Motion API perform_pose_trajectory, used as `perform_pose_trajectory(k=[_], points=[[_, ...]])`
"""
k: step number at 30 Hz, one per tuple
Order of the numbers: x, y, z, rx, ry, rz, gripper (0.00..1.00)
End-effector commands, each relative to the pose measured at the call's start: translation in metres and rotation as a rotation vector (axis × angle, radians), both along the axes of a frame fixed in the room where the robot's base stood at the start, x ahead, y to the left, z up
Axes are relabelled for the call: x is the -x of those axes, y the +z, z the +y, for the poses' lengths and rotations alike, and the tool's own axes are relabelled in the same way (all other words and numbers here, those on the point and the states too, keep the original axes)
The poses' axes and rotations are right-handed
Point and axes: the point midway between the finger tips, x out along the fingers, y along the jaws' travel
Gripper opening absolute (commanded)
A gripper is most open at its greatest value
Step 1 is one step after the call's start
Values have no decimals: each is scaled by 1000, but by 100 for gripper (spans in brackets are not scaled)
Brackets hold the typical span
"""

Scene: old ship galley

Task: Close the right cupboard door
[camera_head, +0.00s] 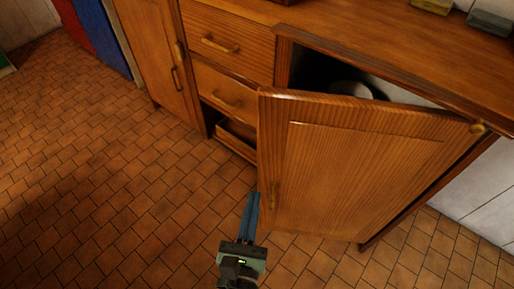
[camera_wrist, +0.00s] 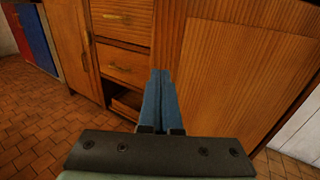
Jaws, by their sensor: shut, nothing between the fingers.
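The right cupboard door (camera_head: 362,170) stands partly open, hinged at its right side, with its free left edge swung out toward me. The door also fills the right of the wrist view (camera_wrist: 245,75). My gripper (camera_head: 251,197) is shut and empty, its blue fingers together.
Inside the open cupboard is a pale round pot or bowl (camera_head: 351,89). Left of it are drawers (camera_head: 228,42), with a lower one (camera_head: 236,141) slightly out. A left cupboard door (camera_head: 157,50) looks shut. The tiled floor (camera_head: 100,170) to the left is clear.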

Motion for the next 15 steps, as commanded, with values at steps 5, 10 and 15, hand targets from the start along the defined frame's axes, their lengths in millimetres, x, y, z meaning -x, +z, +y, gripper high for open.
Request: perform_pose_trajectory(k=[5,10,15], points=[[-19,3,-3,2,-2,-3,0],[-49,4,-7,0,-3,-4,0],[-80,3,-10,-3,-3,-4,0]])
